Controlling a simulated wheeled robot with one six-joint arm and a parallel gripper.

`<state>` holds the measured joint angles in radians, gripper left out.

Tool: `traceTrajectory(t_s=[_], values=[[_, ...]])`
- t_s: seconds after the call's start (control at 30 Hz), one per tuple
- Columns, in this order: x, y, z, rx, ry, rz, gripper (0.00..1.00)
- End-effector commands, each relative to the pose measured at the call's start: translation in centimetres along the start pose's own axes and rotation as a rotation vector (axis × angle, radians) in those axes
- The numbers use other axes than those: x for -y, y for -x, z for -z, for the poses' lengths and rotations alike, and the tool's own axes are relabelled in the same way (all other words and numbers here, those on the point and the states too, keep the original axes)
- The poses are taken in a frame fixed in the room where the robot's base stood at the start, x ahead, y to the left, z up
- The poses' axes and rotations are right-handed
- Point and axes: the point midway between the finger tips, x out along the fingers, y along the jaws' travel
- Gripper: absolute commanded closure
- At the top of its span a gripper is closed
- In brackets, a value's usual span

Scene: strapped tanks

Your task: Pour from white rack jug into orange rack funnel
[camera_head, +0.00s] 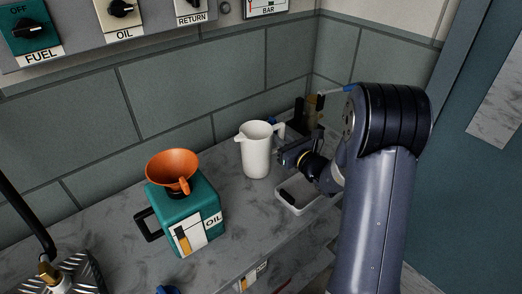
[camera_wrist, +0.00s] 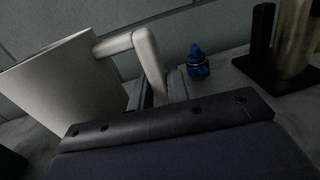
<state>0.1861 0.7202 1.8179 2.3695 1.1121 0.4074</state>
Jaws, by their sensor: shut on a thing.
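The white jug (camera_head: 256,155) stands upright in the head view, or very near upright, with its spout to the left and its handle to the right. My gripper (camera_head: 286,150) comes from the right and is shut on the jug's handle. In the wrist view the jug (camera_wrist: 55,85) fills the left side, and my gripper (camera_wrist: 165,95) closes around its handle. The orange funnel (camera_head: 172,167) sits on top of a teal can (camera_head: 185,215) labelled OIL, to the left of the jug. I cannot tell whether the jug touches the counter or what is inside it.
The grey counter (camera_head: 235,226) has free room between the can and the jug. A shallow white tray (camera_head: 296,198) lies under my wrist. A blue item (camera_wrist: 198,62) and a dark stand (camera_wrist: 280,72) are behind. A wall panel (camera_head: 110,32) with knobs hangs above.

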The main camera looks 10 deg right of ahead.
Motion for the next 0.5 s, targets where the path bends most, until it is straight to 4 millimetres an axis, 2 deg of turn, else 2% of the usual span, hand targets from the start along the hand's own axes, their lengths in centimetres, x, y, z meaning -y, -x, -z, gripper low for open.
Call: traceTrajectory(t_s=[0.5], values=[[0.0,0.0,-2.3,0.001,0.001,0.0,1.0]])
